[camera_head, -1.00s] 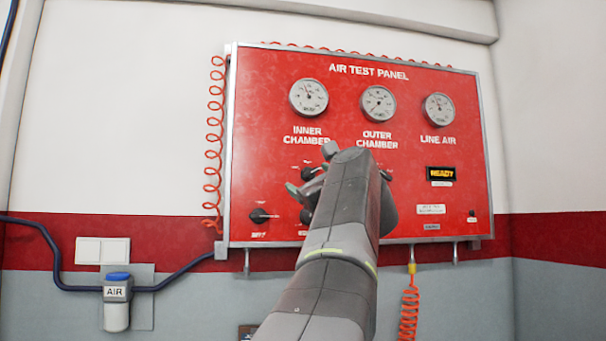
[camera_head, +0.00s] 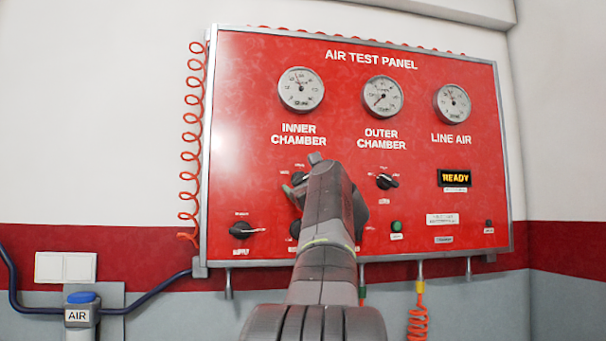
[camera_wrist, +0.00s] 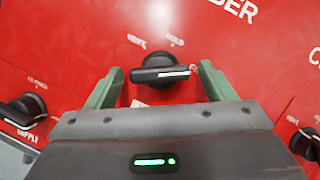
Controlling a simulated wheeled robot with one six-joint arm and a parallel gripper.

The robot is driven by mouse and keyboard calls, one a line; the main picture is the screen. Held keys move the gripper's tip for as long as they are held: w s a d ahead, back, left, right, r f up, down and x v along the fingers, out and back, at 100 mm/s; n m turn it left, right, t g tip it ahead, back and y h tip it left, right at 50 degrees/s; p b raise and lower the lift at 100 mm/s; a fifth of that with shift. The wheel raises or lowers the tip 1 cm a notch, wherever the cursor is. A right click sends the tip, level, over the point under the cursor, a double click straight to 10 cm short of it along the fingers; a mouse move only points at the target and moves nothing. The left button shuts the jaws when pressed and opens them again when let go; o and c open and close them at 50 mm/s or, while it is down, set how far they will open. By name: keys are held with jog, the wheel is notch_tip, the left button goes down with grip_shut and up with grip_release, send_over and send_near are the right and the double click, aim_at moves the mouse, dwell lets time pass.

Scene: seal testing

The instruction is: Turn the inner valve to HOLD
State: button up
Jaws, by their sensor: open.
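The inner valve is a black knob (camera_wrist: 158,72) on the red panel, under the INNER CHAMBER lettering. In the wrist view its white mark lies across the handle, toward the right. The VENT label is up left of it and HOLD is up right. My gripper (camera_wrist: 160,66) is open, with one green finger on each side of the knob. I see gaps between the fingers and the handle; how deep the fingers reach I cannot tell. In the head view my arm and gripper cover most of this valve.
The outer valve knob (camera_head: 387,181) is to the right, and the supply knob (camera_head: 242,230) is at lower left. A green button (camera_head: 396,227) and a READY display (camera_head: 454,178) are further right. Hooks and an orange coiled hose (camera_head: 418,318) hang below the panel.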

jog(key=shift+w+a+r, duration=0.2)
jog(key=shift+w, duration=0.15)
jog(key=c, duration=1)
jog(key=shift+n, duration=0.4)
jog(key=n+g+y+p, duration=0.1)
jog(key=n, duration=0.2)
jog(key=shift+d+r, duration=0.1)
jog(key=n+g+y+p, duration=0.1)
jog(key=n+g+p, duration=0.1)
jog(key=n, duration=0.2)
jog(key=shift+r+n, duration=0.1)
jog(key=shift+n, duration=0.2)
jog(key=shift+n+g+h+p, duration=0.15)
jog(key=shift+n+g+p, duration=0.45)
jog(key=shift+n, duration=0.7)
jog(key=shift+n+g+h+p, duration=0.15)
jog(key=shift+n+g+p, duration=0.4)
jog(key=shift+n, duration=0.75)
